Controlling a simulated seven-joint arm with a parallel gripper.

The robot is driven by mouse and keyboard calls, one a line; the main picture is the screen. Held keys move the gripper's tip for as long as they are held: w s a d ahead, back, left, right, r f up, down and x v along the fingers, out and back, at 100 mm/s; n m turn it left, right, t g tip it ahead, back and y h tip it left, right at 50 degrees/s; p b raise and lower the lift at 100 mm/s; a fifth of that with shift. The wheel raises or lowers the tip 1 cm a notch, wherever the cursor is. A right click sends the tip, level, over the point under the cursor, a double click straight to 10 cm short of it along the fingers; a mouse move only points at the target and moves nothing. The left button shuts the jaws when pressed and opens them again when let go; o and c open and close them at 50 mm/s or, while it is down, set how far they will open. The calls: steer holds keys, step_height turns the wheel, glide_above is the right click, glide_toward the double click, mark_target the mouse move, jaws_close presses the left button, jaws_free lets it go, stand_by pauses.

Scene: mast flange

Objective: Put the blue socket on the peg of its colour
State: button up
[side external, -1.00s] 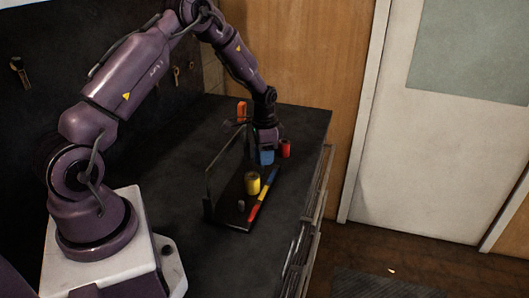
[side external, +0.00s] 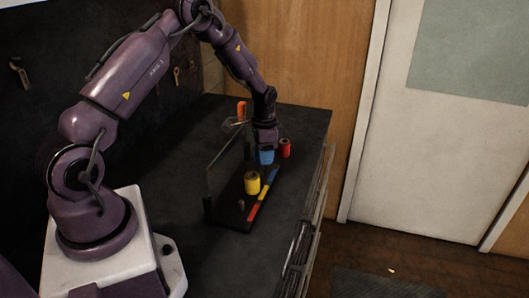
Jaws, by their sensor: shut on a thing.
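The blue socket (side external: 266,157) is in my gripper (side external: 266,149), which is shut on it. It is over the far end of the dark peg board (side external: 232,214), near the blue colour mark (side external: 273,174). I cannot tell whether it touches a peg; any peg under it is hidden. A yellow socket (side external: 252,183) stands on the middle of the board beside the yellow mark (side external: 263,194). A short bare peg (side external: 240,205) stands at the near end by the red mark (side external: 253,212). A red socket (side external: 285,148) stands on the table beyond the board.
A thin upright frame (side external: 208,180) runs along the left side of the board, close to my gripper. An orange object (side external: 241,110) stands behind it. The dark table top (side external: 170,150) is clear left of the board; its right edge is close.

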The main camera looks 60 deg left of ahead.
steer(key=shift+f, duration=1.05)
steer(key=shift+r, duration=0.2)
steer(key=shift+r, duration=0.6)
steer(key=shift+f, duration=0.75)
stand_by(0.8)
steer(key=o, duration=1)
steer(key=shift+o, duration=0.2)
step_height(320, 180, up, 13)
